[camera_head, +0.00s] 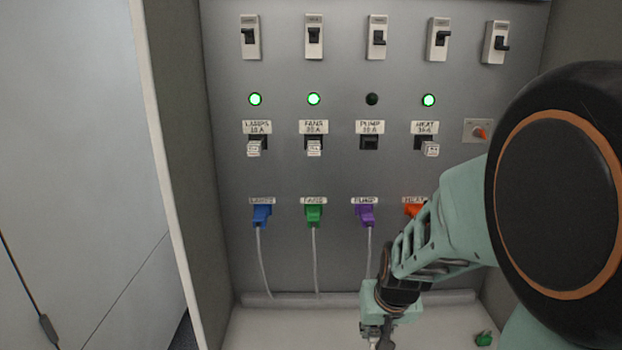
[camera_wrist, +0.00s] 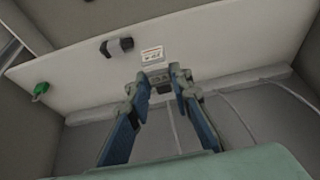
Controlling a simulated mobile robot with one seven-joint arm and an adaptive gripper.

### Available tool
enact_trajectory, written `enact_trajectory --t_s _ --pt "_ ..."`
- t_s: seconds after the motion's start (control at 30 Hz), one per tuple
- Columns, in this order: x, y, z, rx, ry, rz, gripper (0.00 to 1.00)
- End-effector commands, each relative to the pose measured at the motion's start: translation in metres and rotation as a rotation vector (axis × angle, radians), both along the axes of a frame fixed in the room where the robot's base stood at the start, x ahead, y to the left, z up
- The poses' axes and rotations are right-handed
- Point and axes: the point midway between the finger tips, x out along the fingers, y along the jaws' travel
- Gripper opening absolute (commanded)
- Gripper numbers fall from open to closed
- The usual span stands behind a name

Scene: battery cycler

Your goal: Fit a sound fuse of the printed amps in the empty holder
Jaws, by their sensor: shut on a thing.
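The empty holder (camera_head: 369,143) is the black one under the PUMP label (camera_head: 370,127); the amps print is too blurred to read surely. The LAMPS, FANS and HEAT holders carry pale fuses (camera_head: 254,148). My gripper (camera_head: 376,335) is low, at the bottom edge of the head view, below the purple plug and well below the holder. In the wrist view its fingers (camera_wrist: 160,82) are shut on a small grey and dark piece (camera_wrist: 160,88), seemingly a fuse. Its rating and condition cannot be read.
A black piece (camera_wrist: 117,46) and a white label (camera_wrist: 152,53) are on the pale shelf (camera_wrist: 75,72). A green piece (camera_head: 484,338) lies at its right in the head view. Plugs with hanging cables (camera_head: 314,250) are on the panel. The PUMP lamp (camera_head: 372,99) is dark.

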Motion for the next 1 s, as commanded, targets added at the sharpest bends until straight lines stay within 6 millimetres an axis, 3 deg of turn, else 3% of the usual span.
enact_trajectory --t_s 0.17,0.6,1.0 --pt "-0.001 -0.001 -0.004 -0.003 0.002 -0.001 0.0" --pt "-0.007 -0.002 -0.049 -0.004 0.002 -0.003 0.0" --pt "-0.007 0.0 -0.056 0.0 -0.001 0.001 0.0"
